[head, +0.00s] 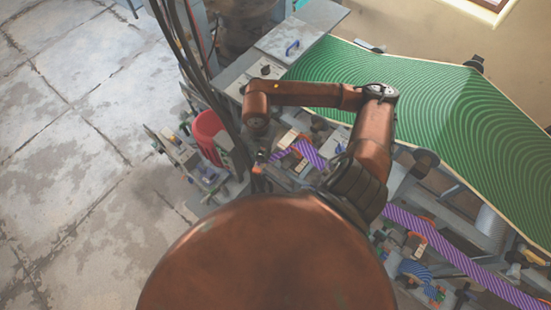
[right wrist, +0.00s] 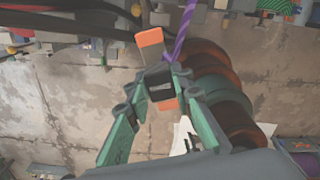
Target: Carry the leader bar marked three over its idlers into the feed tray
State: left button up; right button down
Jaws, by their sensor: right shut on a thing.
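My right gripper (right wrist: 160,82) is shut on a dark bar with orange ends, the leader bar (right wrist: 151,38), and a small pale label on its middle. The label is too small to read. A purple web (right wrist: 184,32) runs up from beside the bar in the right wrist view. I cannot make out which part is the feed tray. My left gripper is out of view.
A red bin (head: 207,132) stands left of the gripper. A wide green patterned sheet (head: 375,75) covers the press top. Another purple striped web (head: 460,262) and a blue striped roll (head: 416,271) are lower right. Dark cables hang close by. The floor at left is clear.

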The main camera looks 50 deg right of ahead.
jog(key=shift+w+a, duration=0.2)
jog(key=shift+w, duration=2.1)
